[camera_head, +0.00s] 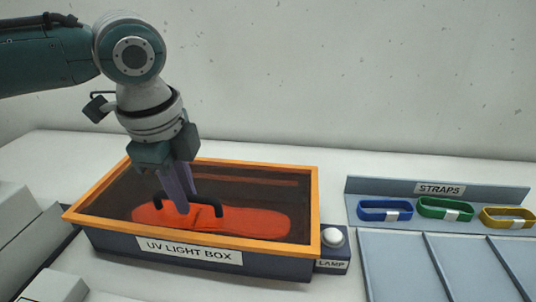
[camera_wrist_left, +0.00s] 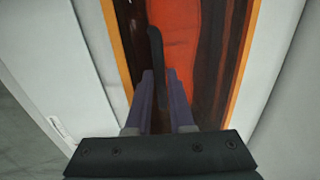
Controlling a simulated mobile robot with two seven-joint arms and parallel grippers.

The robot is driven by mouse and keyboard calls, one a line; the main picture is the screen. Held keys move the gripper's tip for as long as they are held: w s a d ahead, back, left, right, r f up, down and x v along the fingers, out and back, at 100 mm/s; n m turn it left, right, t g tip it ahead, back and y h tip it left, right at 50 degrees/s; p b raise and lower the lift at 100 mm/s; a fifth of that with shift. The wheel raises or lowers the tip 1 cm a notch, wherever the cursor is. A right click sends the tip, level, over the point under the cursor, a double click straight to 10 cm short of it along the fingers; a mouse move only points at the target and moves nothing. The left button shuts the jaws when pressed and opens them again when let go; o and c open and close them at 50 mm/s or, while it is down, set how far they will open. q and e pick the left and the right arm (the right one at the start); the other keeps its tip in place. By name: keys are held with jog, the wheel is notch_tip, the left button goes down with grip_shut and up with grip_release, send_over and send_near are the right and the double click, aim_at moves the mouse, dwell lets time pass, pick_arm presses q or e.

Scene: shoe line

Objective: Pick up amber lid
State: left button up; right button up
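The amber lid (camera_head: 109,185) is a dark see-through panel in an orange frame, lying on top of the UV light box (camera_head: 110,243). It has a black handle (camera_head: 222,199), which also shows in the left wrist view (camera_wrist_left: 156,48). My left gripper (camera_head: 181,207) points down at the handle, with its purple fingers either side of it. In the left wrist view my left gripper (camera_wrist_left: 160,74) has a narrow gap, with the handle running into it. I cannot tell whether the fingers press on it. My right gripper is not in view.
A red shoe-sole shape (camera_head: 262,222) shows through the lid. A lamp button (camera_head: 333,236) sits at the box's right end. Blue, green and yellow straps (camera_head: 445,208) stand in a rack at right, behind grey trays (camera_head: 395,265). Light grey blocks are at the left edge.

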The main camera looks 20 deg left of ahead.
pick_arm(q)
grip_shut()
dwell(0.9)
